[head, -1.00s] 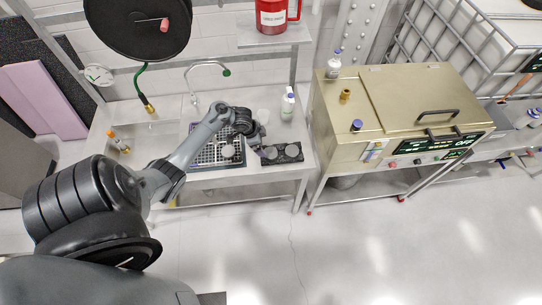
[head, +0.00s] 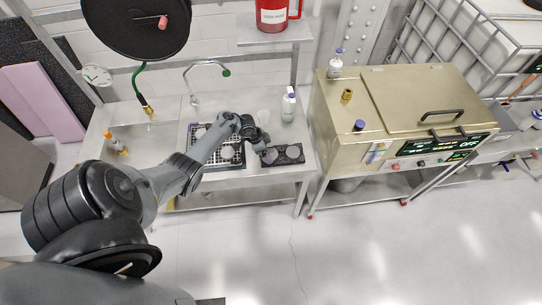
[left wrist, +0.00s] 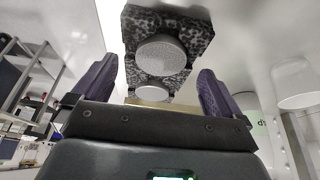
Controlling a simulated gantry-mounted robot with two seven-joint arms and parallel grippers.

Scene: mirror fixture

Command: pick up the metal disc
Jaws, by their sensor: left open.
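My left gripper (head: 264,148) reaches over the counter to the left end of a dark speckled holder (head: 298,159). In the left wrist view, its two purple fingers (left wrist: 157,92) are apart with nothing gripped. Beyond and between the fingers is the holder (left wrist: 192,28) with two round grey metal discs, one nearer the middle (left wrist: 160,52) and one lower (left wrist: 152,93). In the head view, one disc (head: 293,151) shows on the holder's right part, and another (head: 271,156) is close by the gripper. My right gripper is not in view.
A wire-grid rack (head: 232,163) with a round pale piece stands left of the holder. A white bottle (head: 288,107) and a clear vessel (head: 263,116) are behind. A sink (head: 150,138) lies left; a brass-coloured machine (head: 335,115) stands right across a gap.

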